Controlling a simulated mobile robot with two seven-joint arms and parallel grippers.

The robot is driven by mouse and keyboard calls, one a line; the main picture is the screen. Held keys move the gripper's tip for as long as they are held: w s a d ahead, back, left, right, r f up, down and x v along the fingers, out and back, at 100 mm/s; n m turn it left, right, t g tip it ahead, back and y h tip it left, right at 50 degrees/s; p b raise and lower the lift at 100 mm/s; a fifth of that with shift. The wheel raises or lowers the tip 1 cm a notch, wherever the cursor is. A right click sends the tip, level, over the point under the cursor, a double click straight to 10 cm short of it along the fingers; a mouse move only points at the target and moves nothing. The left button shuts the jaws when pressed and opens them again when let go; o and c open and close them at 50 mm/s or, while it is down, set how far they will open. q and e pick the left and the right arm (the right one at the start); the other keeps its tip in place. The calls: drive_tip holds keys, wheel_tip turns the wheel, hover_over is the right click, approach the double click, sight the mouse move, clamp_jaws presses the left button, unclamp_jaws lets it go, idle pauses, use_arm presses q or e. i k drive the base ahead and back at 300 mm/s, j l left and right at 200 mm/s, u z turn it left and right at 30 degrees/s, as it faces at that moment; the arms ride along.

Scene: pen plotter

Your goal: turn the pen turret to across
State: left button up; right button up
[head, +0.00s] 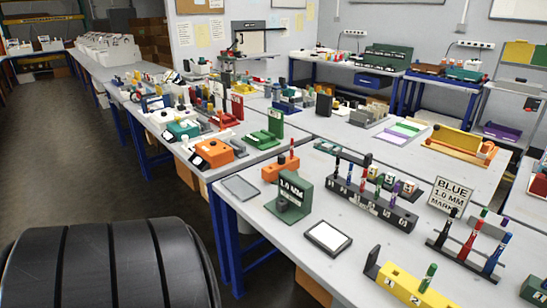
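I cannot pick out the pen turret with certainty at this size, nor tell how any turret is turned. On the near table, a green block (291,193) marked "1.0 MM" has a small round part low on its front. A dark pen rack (372,204) with several upright pens stands to its right. A sign (450,196) reads "BLUE 1.0 MM" with a further line. A yellow numbered block (404,287) with a green pen is at the front edge. Neither gripper is in view.
A framed white pad (327,237) and a grey tray (240,188) lie on the near table (325,278). An orange block (280,168) with a red pen stands behind. Further benches are crowded with small devices. The dark floor (65,160) at left is clear.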

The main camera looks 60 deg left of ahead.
sight(269, 173)
drive_tip(key=u, duration=0.45)
drive_tip(key=j+u, duration=0.15)
drive_tip(key=u, duration=0.75)
drive_tip(key=j+u, duration=0.1)
drive_tip(key=u, duration=0.35)
drive_tip(key=i+j+z, duration=0.2)
drive_tip(key=z, duration=0.2)
drive_tip(key=i+j+z, duration=0.15)
drive_tip(key=z, duration=0.2)
drive_tip(key=i+j+z, duration=0.15)
drive_tip(key=j+z, duration=0.25)
drive_tip(key=l, duration=0.05)
